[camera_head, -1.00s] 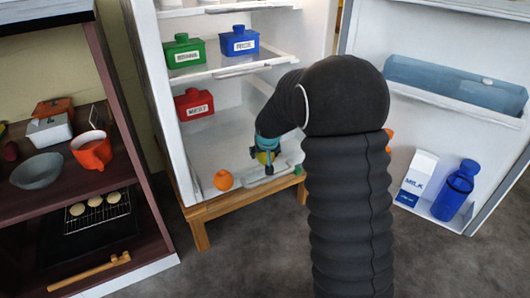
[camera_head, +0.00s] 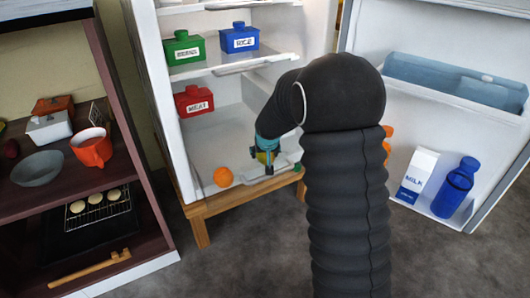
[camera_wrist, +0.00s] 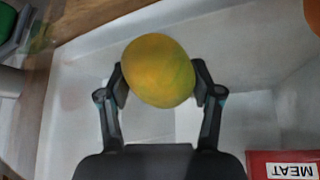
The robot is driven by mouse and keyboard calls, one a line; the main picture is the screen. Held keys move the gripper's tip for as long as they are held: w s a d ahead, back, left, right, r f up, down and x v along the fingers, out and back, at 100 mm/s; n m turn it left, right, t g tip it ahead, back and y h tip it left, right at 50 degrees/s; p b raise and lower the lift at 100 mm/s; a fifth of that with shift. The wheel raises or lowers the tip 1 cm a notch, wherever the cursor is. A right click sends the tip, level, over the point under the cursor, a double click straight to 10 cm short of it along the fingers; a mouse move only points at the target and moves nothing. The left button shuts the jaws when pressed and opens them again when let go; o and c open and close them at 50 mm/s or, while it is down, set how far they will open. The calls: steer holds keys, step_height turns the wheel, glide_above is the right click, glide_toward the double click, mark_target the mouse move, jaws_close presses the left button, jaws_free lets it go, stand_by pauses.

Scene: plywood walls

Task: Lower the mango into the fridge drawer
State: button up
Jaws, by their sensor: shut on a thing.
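The mango (camera_wrist: 158,70), yellow-green, is held between the two fingers of my gripper (camera_wrist: 158,82) in the wrist view. In the head view it is a small yellow patch (camera_head: 263,157), partly hidden by my gripper (camera_head: 267,162). The fridge drawer (camera_head: 215,140) is the pale bottom compartment of the open fridge. My gripper is at its front right part, near the front handle (camera_head: 262,177). In the wrist view the white drawer interior (camera_wrist: 80,105) lies behind the mango. I cannot tell whether the mango touches the drawer floor.
An orange (camera_head: 223,177) is at the drawer's front left. A red MEAT box (camera_head: 194,101) is at the back left. Green (camera_head: 184,48) and blue RICE (camera_head: 240,38) boxes stand on the shelf above. The open door with a milk carton (camera_head: 417,175) is to the right.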

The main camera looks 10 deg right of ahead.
steer(key=o, duration=1.4)
